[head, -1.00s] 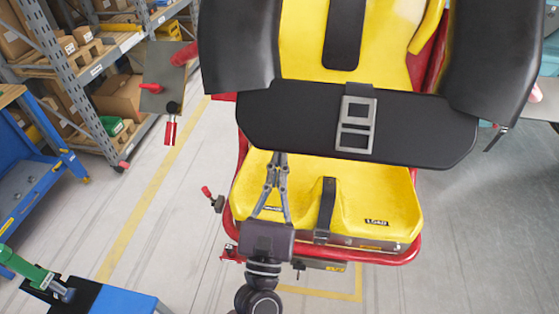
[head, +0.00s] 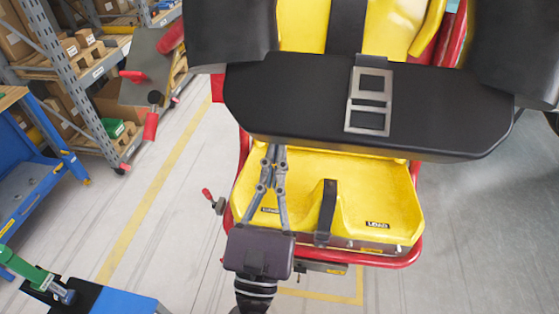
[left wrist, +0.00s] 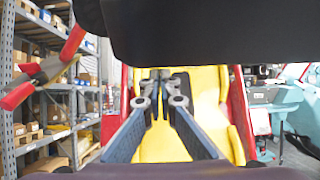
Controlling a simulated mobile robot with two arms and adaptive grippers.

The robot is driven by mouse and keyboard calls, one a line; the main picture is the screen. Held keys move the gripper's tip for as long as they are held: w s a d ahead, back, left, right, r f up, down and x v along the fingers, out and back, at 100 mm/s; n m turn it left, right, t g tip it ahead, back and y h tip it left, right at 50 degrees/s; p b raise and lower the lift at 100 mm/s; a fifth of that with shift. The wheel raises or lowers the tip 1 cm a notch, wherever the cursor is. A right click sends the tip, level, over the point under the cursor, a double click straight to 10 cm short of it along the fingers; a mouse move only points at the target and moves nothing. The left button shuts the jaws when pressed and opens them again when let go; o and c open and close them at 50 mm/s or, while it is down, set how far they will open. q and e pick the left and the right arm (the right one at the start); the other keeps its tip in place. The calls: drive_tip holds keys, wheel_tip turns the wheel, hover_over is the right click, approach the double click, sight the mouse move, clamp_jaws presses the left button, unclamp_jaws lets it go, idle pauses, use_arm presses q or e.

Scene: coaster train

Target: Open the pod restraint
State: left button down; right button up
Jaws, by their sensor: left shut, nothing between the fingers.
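The pod restraint is a black padded lap bar (head: 300,105) with a grey metal buckle plate (head: 369,101) and dark shoulder pads (head: 225,40). It stands raised above the yellow seat (head: 375,205) of the red-framed pod. My left gripper (head: 273,150) reaches up from below, its closed fingertips at the lower edge of the lap bar, with nothing between them. Whether the tips touch the bar is hard to tell. In the left wrist view the bar's dark underside (left wrist: 200,30) hangs above the shut fingers (left wrist: 160,76). My right gripper is not in view.
A grey plate with red handles (head: 148,80) juts out left of the restraint. Shelves with boxes (head: 75,90) and a blue bench (head: 35,165) stand at the left. The floor (head: 165,215) between bench and pod is clear.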

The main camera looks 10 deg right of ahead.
use_arm(q)
drive_tip(key=shift+s+a+r, duration=0.2)
drive_tip(key=shift+a+r, duration=0.05)
drive_tip(key=shift+r, duration=0.2)
drive_tip(key=v, duration=1.2)
drive_tip(key=shift+w+f, duration=0.1)
drive_tip(key=shift+f, duration=0.1)
